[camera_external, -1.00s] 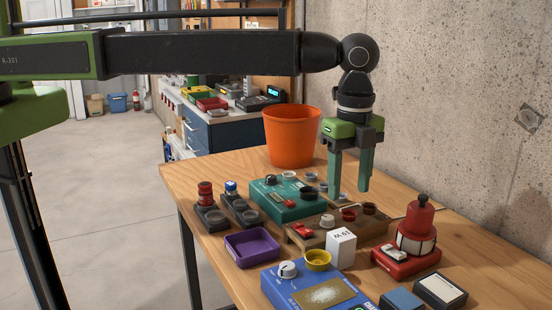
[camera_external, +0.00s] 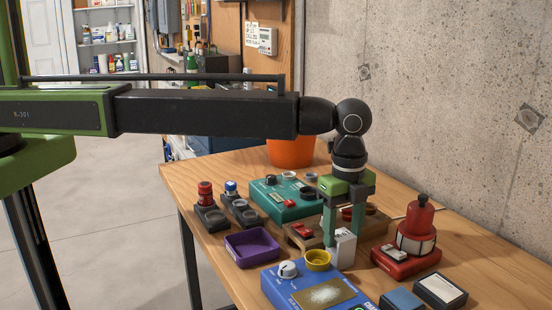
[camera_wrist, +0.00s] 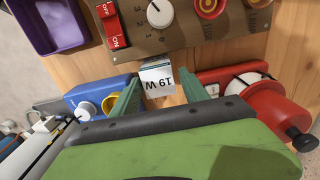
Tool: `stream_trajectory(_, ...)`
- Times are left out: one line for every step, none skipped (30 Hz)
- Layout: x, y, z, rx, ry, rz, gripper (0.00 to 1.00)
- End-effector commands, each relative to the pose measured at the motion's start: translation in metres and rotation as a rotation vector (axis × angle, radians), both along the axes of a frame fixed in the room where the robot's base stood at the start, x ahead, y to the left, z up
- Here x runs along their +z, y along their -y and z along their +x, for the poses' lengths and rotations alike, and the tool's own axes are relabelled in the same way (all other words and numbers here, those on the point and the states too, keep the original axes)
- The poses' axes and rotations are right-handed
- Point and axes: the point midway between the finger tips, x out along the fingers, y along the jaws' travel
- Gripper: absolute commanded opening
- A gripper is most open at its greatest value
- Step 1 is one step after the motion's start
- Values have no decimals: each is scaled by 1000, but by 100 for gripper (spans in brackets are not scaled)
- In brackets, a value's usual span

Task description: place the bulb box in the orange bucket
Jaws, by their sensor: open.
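The bulb box (camera_external: 345,250) is a small white box standing on the wooden table, and its "19 W" label reads upside down in the wrist view (camera_wrist: 158,80). My gripper (camera_external: 343,236) is open and lowered at the box, its two green fingers apart. In the wrist view the box shows between the fingers; whether either touches it I cannot tell. The orange bucket (camera_external: 290,153) stands at the table's far end, its upper part hidden behind my arm.
A brown switch panel (camera_external: 300,232) lies just behind the box. A blue device (camera_external: 310,288) with a yellow cup (camera_external: 318,260) is in front and left, and a red device (camera_external: 405,258) is on the right. A purple tray (camera_external: 252,248) and a teal device (camera_external: 285,200) are further left.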

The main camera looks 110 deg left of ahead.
Motion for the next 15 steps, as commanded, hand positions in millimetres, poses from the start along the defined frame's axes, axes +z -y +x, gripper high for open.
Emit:
stream_trajectory(1, 0, 0, 0, 0, 0, 53)
stream_trajectory(1, 0, 0, 0, 0, 0, 53)
stream_trajectory(-1, 0, 0, 0, 0, 0, 53)
stream_trajectory(-3, 0, 0, 0, 0, 0, 53)
stream_trajectory(-6, 0, 0, 0, 0, 0, 53)
stream_trajectory(-12, 1, 0, 0, 0, 0, 53)
stream_trajectory(-17, 1, -1, 0, 0, 0, 53)
stream_trajectory(-22, 1, -1, 0, 0, 0, 53)
stream_trajectory(-29, 2, -1, 0, 0, 0, 53)
stream_trajectory(-35, 2, -1, 0, 0, 0, 53)
stream_trajectory(-41, 2, -2, 0, 0, 0, 53)
stream_trajectory(-47, 2, -1, 0, 0, 0, 53)
stream_trajectory(-50, 2, -1, 0, 1, 0, 53)
stream_trajectory(-53, 2, -1, 0, 1, 0, 53)
stream_trajectory(-54, 2, -1, 0, 1, 0, 53)
